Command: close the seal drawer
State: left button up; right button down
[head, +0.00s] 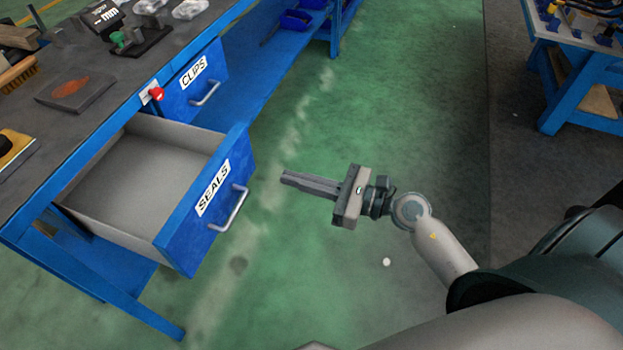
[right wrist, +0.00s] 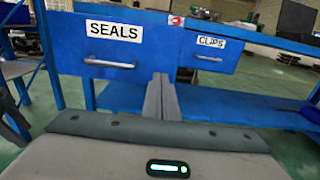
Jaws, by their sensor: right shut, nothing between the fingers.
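The seal drawer (head: 205,200), blue with a white SEALS label and a metal bar handle, stands pulled out from the workbench at the left of the head view. Its grey inside looks empty. In the right wrist view its front (right wrist: 112,50) faces me, upper left of the fingers. My right gripper (head: 284,177) is shut and empty. It points at the drawer front from the right, with a gap between its tips and the handle in the head view. In the right wrist view the fingertips (right wrist: 162,78) overlap the drawer's lower right part. My left gripper is out of view.
The clips drawer (head: 194,82) sits beside the seal drawer, with a red knob (head: 156,93) between them. Tools and a brush lie on the workbench top (head: 95,110). Another blue bench (head: 580,70) stands at upper right.

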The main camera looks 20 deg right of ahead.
aim_at(244, 165)
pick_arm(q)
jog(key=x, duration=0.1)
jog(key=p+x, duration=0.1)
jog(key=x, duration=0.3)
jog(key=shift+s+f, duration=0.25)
pick_arm(e)
jog(key=x, duration=0.8)
jog(key=shift+w+a, duration=0.2)
jog(key=shift+w+a+p, duration=0.4)
jog(key=p+x, duration=0.1)
jog(key=x, duration=1.1)
jog(key=shift+w+a+r+p, duration=0.1)
jog(key=shift+w+a+p, duration=0.1)
jog(key=shift+p, duration=0.2)
jog(key=b+x, duration=0.1)
jog(key=x, duration=0.9)
jog(key=shift+w+a+f, duration=0.25)
jog(key=shift+w+a, duration=0.15)
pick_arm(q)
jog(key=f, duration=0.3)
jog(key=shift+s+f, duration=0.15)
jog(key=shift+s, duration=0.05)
pick_arm(e)
jog(key=shift+r, duration=0.25)
jog(key=shift+r, duration=0.1)
